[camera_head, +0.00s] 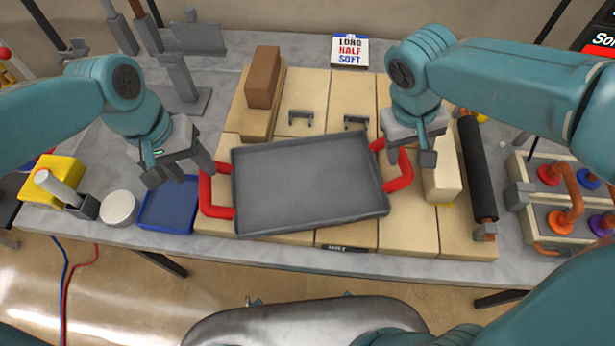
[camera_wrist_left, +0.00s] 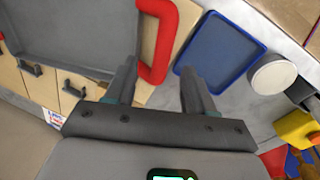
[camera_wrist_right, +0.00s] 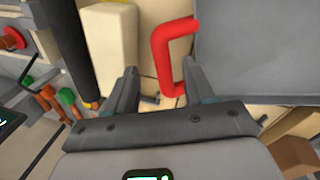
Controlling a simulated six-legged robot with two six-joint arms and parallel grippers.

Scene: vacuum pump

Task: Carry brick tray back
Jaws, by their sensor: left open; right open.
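The brick tray (camera_head: 305,185) is a flat, empty dark grey tray with a red handle at each end, lying slightly turned on the tan blocks. My left gripper (camera_head: 180,180) is open just left of the left red handle (camera_head: 205,195); in the left wrist view that handle (camera_wrist_left: 160,45) is beside one finger, not clearly between the two. My right gripper (camera_head: 415,155) is open by the right red handle (camera_head: 404,172). In the right wrist view that handle (camera_wrist_right: 160,60) lies ahead of the open fingers. Neither gripper visibly holds anything.
A brown brick (camera_head: 263,77) stands on a tan block behind the tray. A blue tray (camera_head: 168,205) and a white round lid (camera_head: 119,208) lie at the left. A pale block (camera_head: 441,182) and a black roller (camera_head: 477,165) are at the right. A sign (camera_head: 350,50) stands behind.

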